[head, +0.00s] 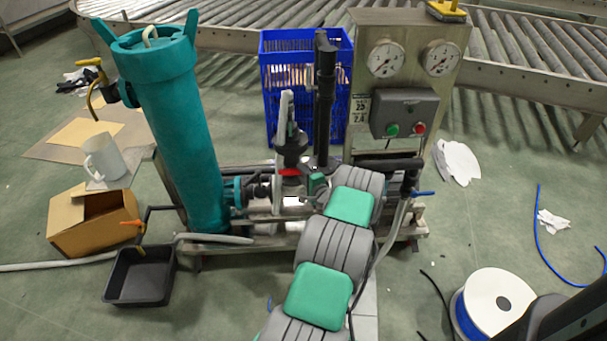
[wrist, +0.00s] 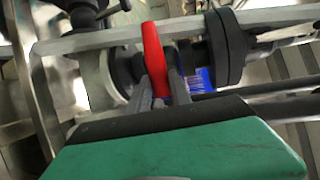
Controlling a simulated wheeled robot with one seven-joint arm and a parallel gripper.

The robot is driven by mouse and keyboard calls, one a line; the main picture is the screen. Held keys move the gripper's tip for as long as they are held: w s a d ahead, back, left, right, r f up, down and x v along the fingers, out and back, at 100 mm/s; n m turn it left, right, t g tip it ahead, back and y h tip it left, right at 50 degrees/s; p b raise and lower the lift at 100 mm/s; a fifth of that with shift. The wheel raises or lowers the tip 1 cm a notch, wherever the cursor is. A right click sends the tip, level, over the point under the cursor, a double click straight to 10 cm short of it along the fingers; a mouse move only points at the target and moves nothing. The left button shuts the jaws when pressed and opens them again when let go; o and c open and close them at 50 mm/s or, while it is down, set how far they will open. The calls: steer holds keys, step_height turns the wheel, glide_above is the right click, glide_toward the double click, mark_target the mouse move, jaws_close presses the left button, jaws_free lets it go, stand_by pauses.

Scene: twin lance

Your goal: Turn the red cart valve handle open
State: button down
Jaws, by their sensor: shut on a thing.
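The red valve handle (wrist: 154,58) stands out in the middle of the wrist view, with my gripper (wrist: 166,86) shut on its lower end. One grey finger lies on each side of the red lever. The handle runs nearly upright in that picture, in front of dark pipe fittings. In the head view only a small strip of the red handle (head: 291,172) shows, beyond my grey and green arm. My gripper's fingers are mostly hidden there by my own wrist. The cart (head: 250,243) carries the valve piping, a tall teal cylinder (head: 178,120) and a gauge panel.
A blue crate (head: 270,85) stands behind the cart, near a roller conveyor. A black tray (head: 140,275) and a cardboard box (head: 92,222) lie at left. A blue-handled lever (head: 422,193) is at the cart's right. A cable spool (head: 492,305) stands at lower right.

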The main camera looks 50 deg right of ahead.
steer(key=shift+r, duration=0.15)
steer(key=r+n+g+p, duration=0.1)
steer(key=n, duration=0.1)
steer(key=w+n+g+h, duration=0.1)
steer(key=n+g, duration=0.1)
steer(key=a+r+n+g+p, duration=0.1)
steer(key=n, duration=0.2)
steer(key=shift+w+a+r+h+p, duration=0.1)
steer(key=shift+w+r+h+p, duration=0.05)
steer(key=shift+r+h+p, duration=0.2)
steer(key=shift+w+a+n+g+h+b, duration=0.25)
steer(key=shift+n+g+h+b, duration=0.15)
steer(key=shift+n, duration=0.2)
steer(key=shift+w+a+n+g+h+b, duration=0.1)
steer(key=shift+w+n+g+h+b, duration=0.15)
steer(key=shift+n+g, duration=0.3)
steer(key=shift+w+a+r+n+g+h+b, duration=0.1)
steer(key=shift+w+a+n+g+h+b, duration=0.15)
steer(key=shift+n+g+h+b, duration=0.35)
steer(key=shift+w+a+r+n+g+h+b, duration=0.1)
steer(key=shift+w+a+n+g+h+b, duration=0.15)
steer(key=shift+n+b, duration=0.65)
steer(key=c, duration=1.2)
jaws_free()
steer(key=shift+s, duration=0.1)
